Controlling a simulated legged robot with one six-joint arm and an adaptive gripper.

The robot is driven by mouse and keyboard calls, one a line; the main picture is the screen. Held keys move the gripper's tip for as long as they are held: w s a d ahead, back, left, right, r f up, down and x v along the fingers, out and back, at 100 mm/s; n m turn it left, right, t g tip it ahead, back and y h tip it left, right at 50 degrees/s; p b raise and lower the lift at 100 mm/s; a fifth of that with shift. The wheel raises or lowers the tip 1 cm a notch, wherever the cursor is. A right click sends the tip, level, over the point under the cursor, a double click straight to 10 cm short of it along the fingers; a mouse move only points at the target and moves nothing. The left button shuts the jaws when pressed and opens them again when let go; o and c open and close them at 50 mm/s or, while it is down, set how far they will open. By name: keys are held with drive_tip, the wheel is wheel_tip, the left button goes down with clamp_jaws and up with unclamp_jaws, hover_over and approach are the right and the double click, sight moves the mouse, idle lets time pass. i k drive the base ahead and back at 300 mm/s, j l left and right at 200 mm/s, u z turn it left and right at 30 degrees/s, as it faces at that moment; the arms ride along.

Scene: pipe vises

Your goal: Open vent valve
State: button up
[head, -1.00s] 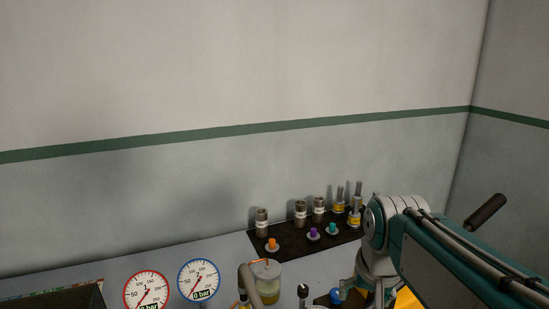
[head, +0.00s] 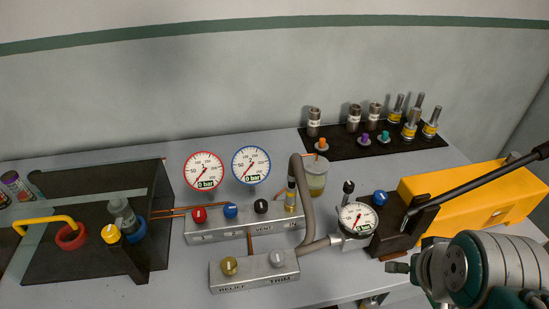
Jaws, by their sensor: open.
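The vent valve is a black knob (head: 261,206) on the upper grey manifold block (head: 220,237), above the label VENT. A pale mark shows on top of the knob. It is to the right of a red knob (head: 199,214) and a blue knob (head: 231,211) on the same block. My arm's wrist part shows at the lower right, well to the right of the vent knob.
Red and blue-rimmed gauges (head: 204,171) read 0 bar behind the manifold. A lower block (head: 254,271) is in front. A yellow pump (head: 480,200) stands near my arm.

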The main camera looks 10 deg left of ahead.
sight(261, 205)
drive_tip(key=i+u, duration=0.1)
drive_tip(key=u, duration=0.65)
